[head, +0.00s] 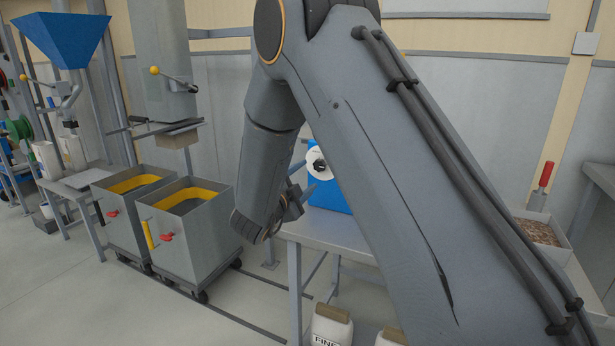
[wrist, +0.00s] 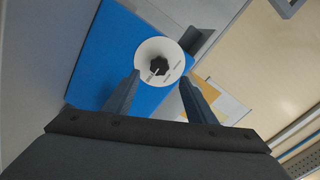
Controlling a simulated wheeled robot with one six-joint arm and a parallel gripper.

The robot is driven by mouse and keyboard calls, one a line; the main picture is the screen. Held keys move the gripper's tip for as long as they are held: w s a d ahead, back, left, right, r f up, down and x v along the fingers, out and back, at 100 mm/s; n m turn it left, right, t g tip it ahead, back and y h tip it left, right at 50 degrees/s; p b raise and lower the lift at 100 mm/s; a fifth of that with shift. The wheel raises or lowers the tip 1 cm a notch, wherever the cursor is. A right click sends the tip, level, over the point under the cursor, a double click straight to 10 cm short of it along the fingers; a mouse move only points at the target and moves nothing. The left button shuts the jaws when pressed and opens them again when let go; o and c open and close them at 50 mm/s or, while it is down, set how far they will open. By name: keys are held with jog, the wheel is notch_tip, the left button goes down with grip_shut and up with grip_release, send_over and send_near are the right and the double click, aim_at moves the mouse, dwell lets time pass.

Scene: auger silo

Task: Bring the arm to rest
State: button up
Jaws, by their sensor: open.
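My arm (head: 395,160) reaches across the middle of the head view and bends down at its elbow. My gripper (head: 298,192) points toward a blue box (head: 328,196) on a grey table and is partly hidden by my arm. In the wrist view my gripper (wrist: 158,88) is open, with nothing between its two fingers. Beyond the fingertips is a white round dial (wrist: 170,50) with a black knob (wrist: 159,66) on the blue box (wrist: 105,55). The gap between fingers and knob is hard to judge.
Two grey wheeled bins (head: 190,238) with yellow inner rims stand on floor rails at left. A blue hopper (head: 65,38) is at the far left. A tray of brown pellets (head: 540,232) with a red-handled tool (head: 541,185) sits at right. Bags (head: 331,326) stand below the table.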

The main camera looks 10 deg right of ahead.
jog(key=s+d+f+n+g+y+p, duration=0.1)
jog(key=s+n+g+y, duration=0.4)
jog(key=s, duration=1.5)
jog(key=s+d+f+n+g+y+p, duration=0.2)
jog(key=s+d+n+g+y+p, duration=0.2)
jog(key=s+n+g, duration=0.5)
jog(key=s+n+y+p, duration=0.1)
jog(key=s+n, duration=0.5)
jog(key=s, duration=0.6)
jog(key=shift+g+y+p, duration=0.3)
jog(key=shift+s+d, duration=0.1)
jog(key=shift+d, duration=0.05)
